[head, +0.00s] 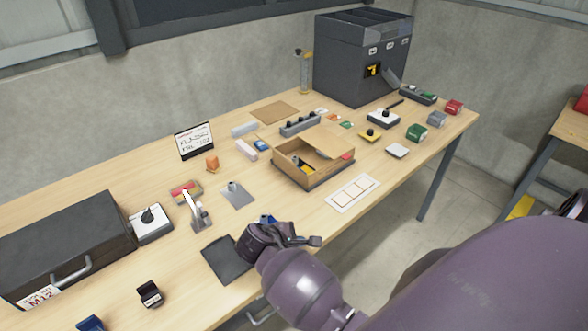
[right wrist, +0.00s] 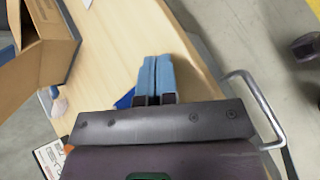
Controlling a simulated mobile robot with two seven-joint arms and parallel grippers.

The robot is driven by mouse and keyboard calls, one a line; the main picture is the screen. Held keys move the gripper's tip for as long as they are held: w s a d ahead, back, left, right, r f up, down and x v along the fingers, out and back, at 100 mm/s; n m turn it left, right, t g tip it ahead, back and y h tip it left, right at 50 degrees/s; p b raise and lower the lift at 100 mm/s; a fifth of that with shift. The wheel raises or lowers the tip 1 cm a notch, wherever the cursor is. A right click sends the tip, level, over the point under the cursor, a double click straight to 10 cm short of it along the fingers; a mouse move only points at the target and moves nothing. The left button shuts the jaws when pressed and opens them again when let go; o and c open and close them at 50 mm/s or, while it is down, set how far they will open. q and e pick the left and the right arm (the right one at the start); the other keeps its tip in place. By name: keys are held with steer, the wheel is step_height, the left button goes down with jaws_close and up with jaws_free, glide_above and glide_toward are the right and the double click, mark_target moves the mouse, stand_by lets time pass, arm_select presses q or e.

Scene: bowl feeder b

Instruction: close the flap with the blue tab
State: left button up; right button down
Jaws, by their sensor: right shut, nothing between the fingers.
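An open cardboard box (head: 285,163) stands on a dark base in the middle of the table. One flap (head: 330,140) lies over its far right part, and a red tab (head: 347,156) shows at the right side. Small blue and yellow items show inside. I cannot make out a blue tab. Part of the box (right wrist: 55,58) shows at the upper left of the right wrist view. My right gripper (head: 266,220) is over the table's front part, apart from the box. Its blue fingers (right wrist: 155,78) are shut and empty. My left gripper is not in view.
A black mat (head: 225,262) lies left of my right gripper. A white card (head: 352,191) lies before the box. A lever device (head: 197,212) and grey plate (head: 238,196) stand left. A black case (head: 65,240) and a tall dark cabinet (head: 360,60) fill the table's ends.

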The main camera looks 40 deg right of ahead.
steer(key=w+n+h, duration=0.1)
steer(key=w, duration=0.1)
steer(key=w+a+r+n, duration=0.1)
steer(key=w+r+n+h, duration=0.1)
steer(key=w, duration=0.1)
steer(key=shift+w+a+h, duration=0.2)
steer(key=shift+w+h, duration=0.1)
steer(key=shift+w, duration=0.05)
steer(key=w+a+r+n+h, duration=0.3)
steer(key=w+r+n+h, duration=0.15)
steer(key=w, duration=0.25)
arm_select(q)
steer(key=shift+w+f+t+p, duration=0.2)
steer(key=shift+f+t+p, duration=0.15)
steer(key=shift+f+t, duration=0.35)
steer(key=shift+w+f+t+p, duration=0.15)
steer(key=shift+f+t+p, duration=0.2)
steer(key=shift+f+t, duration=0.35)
arm_select(e)
steer(key=w+d+r, duration=0.1)
steer(key=d, duration=1.2)
steer(key=shift+r+t, duration=0.3)
steer(key=shift+r, duration=0.1)
steer(key=shift+w+d+y, duration=0.1)
steer(key=shift+w+y, duration=0.1)
steer(key=shift+y, duration=0.15)
